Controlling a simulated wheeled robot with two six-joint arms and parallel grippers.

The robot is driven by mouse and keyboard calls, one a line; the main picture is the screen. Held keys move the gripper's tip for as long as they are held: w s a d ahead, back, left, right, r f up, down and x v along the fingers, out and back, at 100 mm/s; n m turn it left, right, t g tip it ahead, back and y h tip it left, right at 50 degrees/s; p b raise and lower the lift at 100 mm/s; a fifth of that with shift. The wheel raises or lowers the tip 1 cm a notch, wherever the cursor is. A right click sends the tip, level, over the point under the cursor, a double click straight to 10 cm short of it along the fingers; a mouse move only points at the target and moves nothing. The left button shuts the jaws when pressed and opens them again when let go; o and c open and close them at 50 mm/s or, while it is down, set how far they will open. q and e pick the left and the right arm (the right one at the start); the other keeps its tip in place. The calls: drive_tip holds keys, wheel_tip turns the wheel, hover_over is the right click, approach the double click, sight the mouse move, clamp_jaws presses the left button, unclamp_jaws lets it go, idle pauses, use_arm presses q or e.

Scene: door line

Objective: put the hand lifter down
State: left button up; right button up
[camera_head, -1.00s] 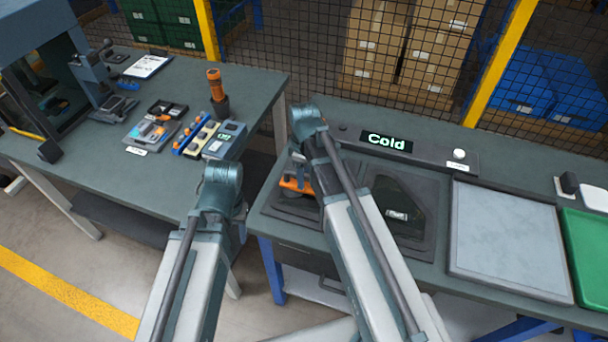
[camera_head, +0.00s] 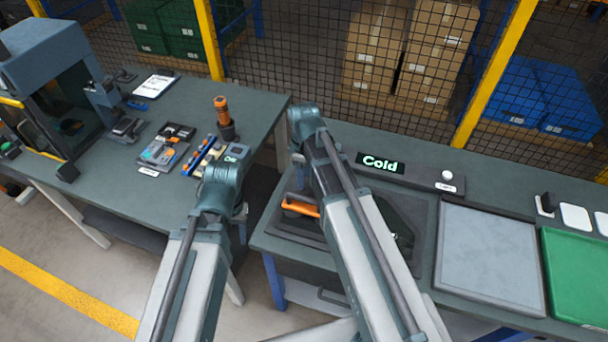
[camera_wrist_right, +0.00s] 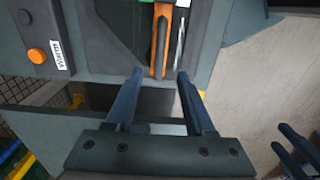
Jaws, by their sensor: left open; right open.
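The hand lifter (camera_head: 301,208) shows an orange handle on a dark mat at the left end of the right bench, partly hidden by my right arm. In the right wrist view its orange handle (camera_wrist_right: 158,38) lies lengthwise on the dark surface. My right gripper (camera_wrist_right: 159,75) is open, its two fingers apart on either side of the handle's near end. Nothing visible is clamped between them. My left gripper (camera_wrist_right: 291,150) shows partly at the lower right of the wrist view, open and away from the lifter. Both gripper tips are hidden in the head view.
A lit "Cold" display (camera_head: 380,163) stands behind the mat. A grey panel (camera_head: 489,255) and a green tray (camera_head: 578,275) lie to the right. The left bench (camera_head: 100,190) holds several tools and an orange-topped tool (camera_head: 223,110). A wire fence stands behind.

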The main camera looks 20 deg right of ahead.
drive_tip(key=s+a+m+h, duration=0.1)
drive_tip(key=s+a+m, duration=0.6)
drive_tip(key=s+a, duration=0.3)
drive_tip(key=s, duration=0.4)
drive_tip(key=shift+s+a+r, duration=0.15)
drive_tip(key=shift+a+r, duration=0.05)
drive_tip(key=shift+a, duration=0.05)
wheel_tip(320, 180, down, 6)
drive_tip(key=b, duration=0.6)
drive_tip(key=shift+f, duration=0.1)
